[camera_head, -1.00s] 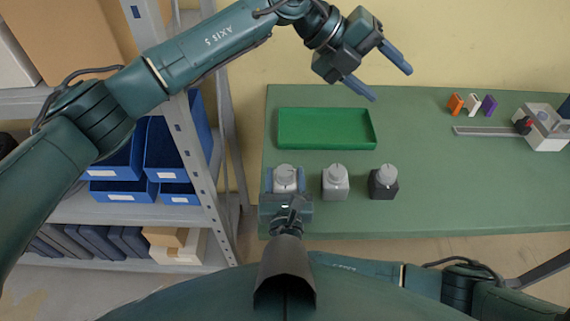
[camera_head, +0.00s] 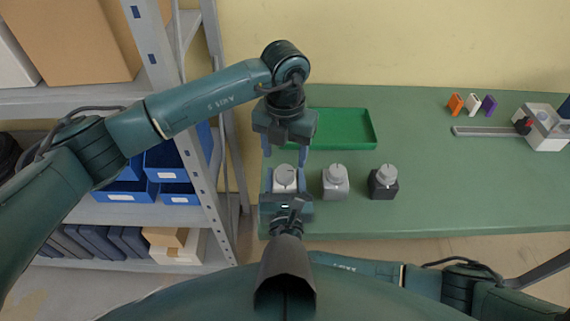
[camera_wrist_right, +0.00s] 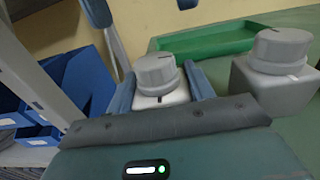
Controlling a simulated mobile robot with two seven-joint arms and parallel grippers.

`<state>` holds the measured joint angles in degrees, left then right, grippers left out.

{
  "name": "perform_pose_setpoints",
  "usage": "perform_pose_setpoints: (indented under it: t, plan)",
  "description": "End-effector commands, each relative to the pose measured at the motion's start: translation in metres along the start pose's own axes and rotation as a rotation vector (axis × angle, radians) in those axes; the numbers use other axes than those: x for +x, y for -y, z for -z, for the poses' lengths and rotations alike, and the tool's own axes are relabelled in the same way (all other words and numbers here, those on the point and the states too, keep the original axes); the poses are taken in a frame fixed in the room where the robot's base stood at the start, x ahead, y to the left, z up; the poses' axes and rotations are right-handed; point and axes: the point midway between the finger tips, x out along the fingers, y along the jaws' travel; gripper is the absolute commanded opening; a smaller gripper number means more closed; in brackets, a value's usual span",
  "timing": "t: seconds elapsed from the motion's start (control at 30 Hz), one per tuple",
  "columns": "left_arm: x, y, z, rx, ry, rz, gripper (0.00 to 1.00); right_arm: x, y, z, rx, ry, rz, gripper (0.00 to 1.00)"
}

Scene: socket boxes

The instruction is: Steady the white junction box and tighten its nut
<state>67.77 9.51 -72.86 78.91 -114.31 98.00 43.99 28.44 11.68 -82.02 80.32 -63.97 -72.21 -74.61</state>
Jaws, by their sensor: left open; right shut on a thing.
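The white junction box (camera_head: 284,187) stands at the left end of the green table, with a round grey nut (camera_head: 285,174) on its top. My right gripper (camera_head: 285,186) is shut on the box, one finger on each side; in the right wrist view the box (camera_wrist_right: 164,99) and its nut (camera_wrist_right: 156,72) show between the fingers. My left gripper (camera_head: 285,158) is open and points down just behind and above the nut, its fingers apart and empty. In the right wrist view, the left gripper's fingers show at the top edge.
A light grey box (camera_head: 335,190) and a dark grey box (camera_head: 383,189), each with a grey nut, stand to the right. A green tray (camera_head: 345,143) lies behind. Orange, white and purple pieces and a device (camera_head: 543,130) are at the far right. A shelf stands at left.

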Motion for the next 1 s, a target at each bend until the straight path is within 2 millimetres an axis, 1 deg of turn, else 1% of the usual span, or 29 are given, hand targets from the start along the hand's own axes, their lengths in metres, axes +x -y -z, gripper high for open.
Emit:
perform_pose_setpoints:
  t: [0.03,0.1,0.2,0.3,0.43,0.67,1.0]
  plan:
    - [0.011,0.001,0.001,0.0,-0.003,0.001,0.57,0.0,0.0,0.001,-0.001,-0.001,0.0,0.25]
    - [0.023,0.001,0.001,0.0,-0.004,0.001,0.57,0.0,0.0,0.001,-0.001,-0.001,0.0,0.25]
    - [0.036,0.001,0.0,0.0,-0.001,0.002,0.57,0.0,0.0,0.001,-0.001,-0.001,0.0,0.25]
    - [0.044,0.001,0.0,0.0,0.0,0.002,0.57,0.0,0.0,0.001,0.0,-0.001,0.0,0.25]
    - [0.049,0.001,0.0,0.001,0.002,0.001,0.57,0.0,0.0,0.001,0.0,-0.001,0.0,0.25]
    - [0.049,0.001,0.0,0.001,0.001,0.002,0.57,0.0,0.0,0.001,0.0,-0.001,0.0,0.25]
    - [0.049,0.001,0.0,0.001,0.001,0.002,0.3,0.0,0.0,0.001,0.0,-0.001,0.0,0.25]
